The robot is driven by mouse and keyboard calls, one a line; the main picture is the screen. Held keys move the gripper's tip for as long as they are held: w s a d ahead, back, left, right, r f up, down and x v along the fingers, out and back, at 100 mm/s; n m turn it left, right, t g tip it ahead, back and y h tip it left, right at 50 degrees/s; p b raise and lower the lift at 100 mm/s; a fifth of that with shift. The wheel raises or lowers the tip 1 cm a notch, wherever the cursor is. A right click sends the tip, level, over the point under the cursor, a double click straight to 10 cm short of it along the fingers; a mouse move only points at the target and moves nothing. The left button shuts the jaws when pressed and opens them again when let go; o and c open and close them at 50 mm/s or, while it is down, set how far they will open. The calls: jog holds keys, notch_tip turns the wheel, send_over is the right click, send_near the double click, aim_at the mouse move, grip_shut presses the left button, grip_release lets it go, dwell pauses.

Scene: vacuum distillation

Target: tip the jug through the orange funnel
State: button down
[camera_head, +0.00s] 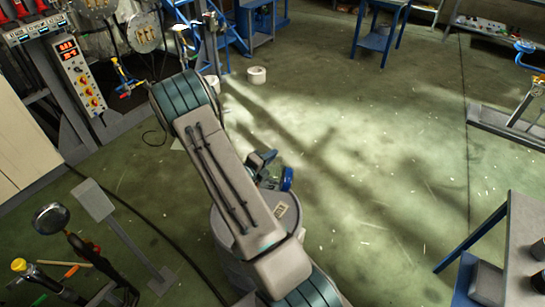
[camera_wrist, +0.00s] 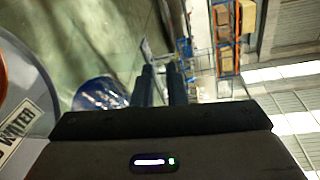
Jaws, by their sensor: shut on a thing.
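My gripper (camera_head: 262,158) is beyond my forearm in the head view, above the far edge of a grey drum. In the wrist view its two dark fingers (camera_wrist: 161,84) are close together. The jug (camera_head: 270,180) is a small clear-greenish body with a blue end (camera_head: 287,179), held at my gripper and partly hidden by it. A blue rounded part (camera_wrist: 101,94) shows just left of the fingers in the wrist view. An orange-red curved edge (camera_wrist: 3,76) at the far left there may be the funnel; the head view does not show it. I cannot see any liquid flow.
The grey drum (camera_head: 222,236) with a white label stands below my arm, largely hidden. A control box with displays (camera_head: 78,75) is at upper left. White rolls (camera_head: 256,75) lie on the floor behind. A blue-framed bench (camera_head: 522,250) is at right. The middle-right floor is clear.

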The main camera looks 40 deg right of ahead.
jog(key=shift+w+a+r+n+h+p, duration=0.4)
jog(key=shift+w+a+r+n+p, duration=0.1)
jog(key=shift+w+a+n, duration=0.2)
jog(key=shift+w+a+r+n+h+p, duration=0.4)
jog(key=shift+w+a+r+n, duration=0.15)
jog(key=shift+a, duration=0.2)
jog(key=shift+a+t, duration=0.1)
jog(key=shift+t, duration=0.2)
dwell(2.2)
